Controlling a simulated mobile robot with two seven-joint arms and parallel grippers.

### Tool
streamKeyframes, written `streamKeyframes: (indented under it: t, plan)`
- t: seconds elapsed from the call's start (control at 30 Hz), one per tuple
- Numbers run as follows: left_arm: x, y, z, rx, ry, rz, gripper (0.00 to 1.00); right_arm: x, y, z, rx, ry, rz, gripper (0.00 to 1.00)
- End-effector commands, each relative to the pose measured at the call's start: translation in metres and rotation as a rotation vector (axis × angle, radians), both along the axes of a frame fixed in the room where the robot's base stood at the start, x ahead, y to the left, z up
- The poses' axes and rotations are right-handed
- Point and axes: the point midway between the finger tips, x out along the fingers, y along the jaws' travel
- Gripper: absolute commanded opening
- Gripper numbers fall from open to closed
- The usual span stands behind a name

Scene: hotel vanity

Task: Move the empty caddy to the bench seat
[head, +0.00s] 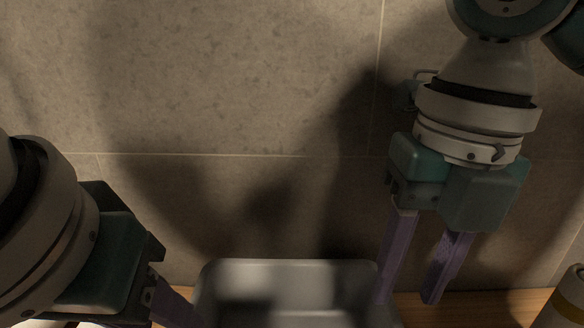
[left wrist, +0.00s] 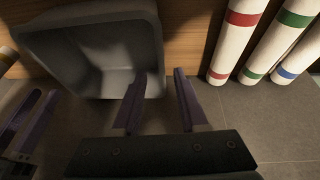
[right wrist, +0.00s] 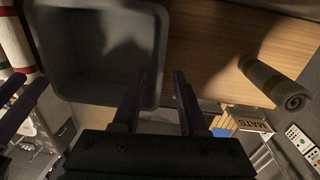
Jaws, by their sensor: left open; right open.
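The caddy (head: 300,265) is a grey, open-topped bin with rounded corners, at the bottom of the head view against the wall. It looks empty in the left wrist view (left wrist: 75,50) and in the right wrist view (right wrist: 85,45). My right gripper (head: 408,300) is open and points down at the caddy's right rim. My left gripper (left wrist: 158,82) is open at the opposite side; its fingertips are cut off in the head view. In each wrist view, one finger overlaps the caddy and the other lies outside its edge. Contact with the wall cannot be told. The bench seat is not identifiable.
The caddy rests on a wooden surface (right wrist: 205,45) before a tiled wall (head: 230,70). A banded roll (right wrist: 270,80) lies to its right. Several white cylinders with coloured bands (left wrist: 238,40) stand on its other side. A "MATS" label (right wrist: 255,125) shows below the surface.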

Motion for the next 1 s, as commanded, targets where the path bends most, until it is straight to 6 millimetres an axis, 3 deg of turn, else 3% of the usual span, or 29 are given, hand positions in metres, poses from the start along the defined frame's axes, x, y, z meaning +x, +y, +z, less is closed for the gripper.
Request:
streamKeyframes:
  t: [0.37, 0.8, 1.0]
  plan:
    - [0.003, 0.0, -0.007, 0.001, 0.002, 0.001, 0.42, 0.0, 0.001, -0.007, 0.001, 0.002, -0.002, 0.42]
    - [0.029, -0.005, -0.072, 0.002, 0.003, 0.0, 0.42, -0.001, 0.006, -0.077, 0.0, 0.002, -0.003, 0.42]
    - [0.037, -0.007, -0.088, 0.0, 0.001, 0.0, 0.42, 0.0, 0.007, -0.096, 0.001, 0.0, -0.002, 0.42]
